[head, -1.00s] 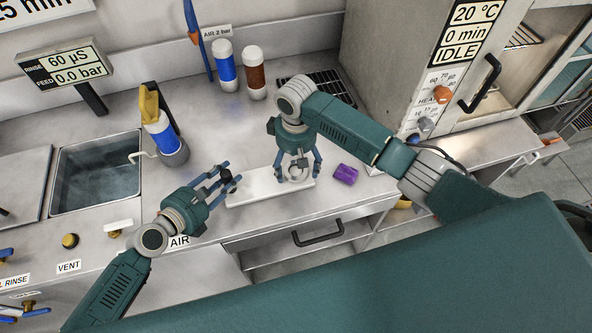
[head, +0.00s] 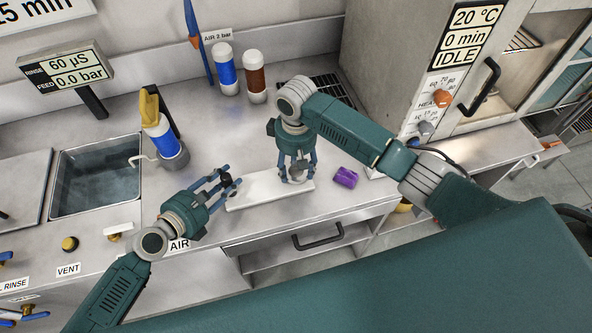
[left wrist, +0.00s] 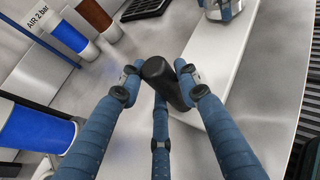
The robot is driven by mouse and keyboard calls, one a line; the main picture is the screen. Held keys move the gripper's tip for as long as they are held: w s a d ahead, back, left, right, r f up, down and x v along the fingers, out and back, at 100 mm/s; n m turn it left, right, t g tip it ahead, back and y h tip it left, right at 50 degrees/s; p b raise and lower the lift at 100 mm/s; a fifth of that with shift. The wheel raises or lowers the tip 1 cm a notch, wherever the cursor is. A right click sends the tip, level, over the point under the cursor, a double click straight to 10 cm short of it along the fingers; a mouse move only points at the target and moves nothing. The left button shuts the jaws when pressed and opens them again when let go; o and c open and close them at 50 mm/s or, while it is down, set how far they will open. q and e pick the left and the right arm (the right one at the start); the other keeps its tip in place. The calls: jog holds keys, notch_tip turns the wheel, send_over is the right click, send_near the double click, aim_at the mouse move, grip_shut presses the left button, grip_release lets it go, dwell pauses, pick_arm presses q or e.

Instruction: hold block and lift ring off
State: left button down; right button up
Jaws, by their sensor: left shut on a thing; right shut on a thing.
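A long white block (head: 262,188) lies on the steel bench; it also shows in the left wrist view (left wrist: 228,50). My left gripper (head: 228,182) is shut on a black rounded knob (left wrist: 165,82) at the block's left end. I cannot tell whether the knob is joined to the block. My right gripper (head: 298,178) points down over the right part of the block. It is shut on a small grey ring (head: 296,171), mostly hidden between its fingers. I cannot tell whether the ring still touches the block.
A purple piece (head: 345,177) lies right of the block. A blue bottle (head: 226,75) and a brown bottle (head: 254,78) stand behind, near a dark grate (head: 325,85). A sink (head: 95,180) is at left, an oven cabinet (head: 395,60) at right. The bench edge is close in front.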

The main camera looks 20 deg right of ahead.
notch_tip(320, 180, up, 9)
jog(key=shift+f, duration=0.15)
pick_arm(q)
jog(key=c, duration=1.2)
grip_release()
jog(key=shift+o, duration=0.2)
jog(key=v, duration=1.2)
